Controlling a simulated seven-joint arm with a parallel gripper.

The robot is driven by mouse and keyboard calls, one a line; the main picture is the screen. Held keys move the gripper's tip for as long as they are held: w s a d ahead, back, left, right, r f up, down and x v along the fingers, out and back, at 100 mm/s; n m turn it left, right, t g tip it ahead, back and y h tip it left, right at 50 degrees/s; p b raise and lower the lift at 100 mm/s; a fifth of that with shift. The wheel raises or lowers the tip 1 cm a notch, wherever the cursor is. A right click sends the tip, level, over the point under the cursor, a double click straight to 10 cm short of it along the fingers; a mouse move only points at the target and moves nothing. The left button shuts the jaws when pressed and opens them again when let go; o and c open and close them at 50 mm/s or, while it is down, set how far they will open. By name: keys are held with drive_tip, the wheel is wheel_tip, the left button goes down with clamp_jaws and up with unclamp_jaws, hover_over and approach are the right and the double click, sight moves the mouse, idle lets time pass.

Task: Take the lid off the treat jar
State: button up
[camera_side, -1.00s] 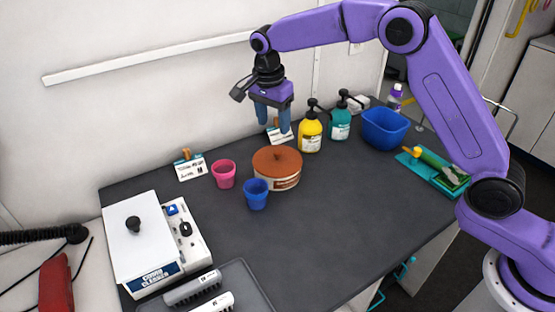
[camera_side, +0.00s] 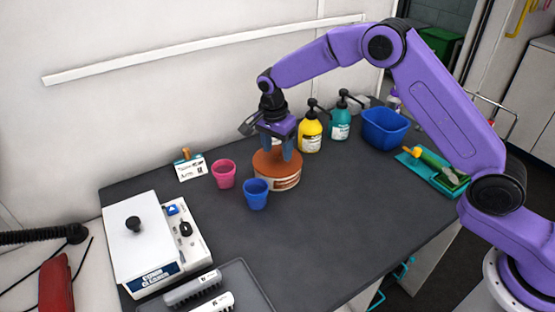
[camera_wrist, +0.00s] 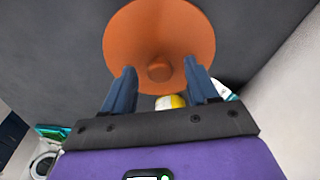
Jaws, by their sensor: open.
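The treat jar (camera_side: 286,184) is a short round jar with a pale label, standing on the dark table. Its orange-brown lid (camera_side: 266,162) is on top. In the wrist view the lid (camera_wrist: 160,25) is a wide disc with a small round knob (camera_wrist: 160,71) near its middle. My gripper (camera_side: 281,152) is just above the lid, pointing down. In the wrist view my gripper (camera_wrist: 160,80) is open, with one blue finger on each side of the knob and space between. I cannot tell whether the fingertips touch the lid.
A blue cup (camera_side: 256,195) stands close to the jar's front left, and a pink cup (camera_side: 223,174) to its left. A yellow pump bottle (camera_side: 311,133) and a teal pump bottle (camera_side: 340,122) stand behind right. A blue bin (camera_side: 385,128) is farther right. The table's front right is clear.

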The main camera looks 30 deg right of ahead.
clamp_jaws()
drive_tip(key=shift+r, duration=0.2)
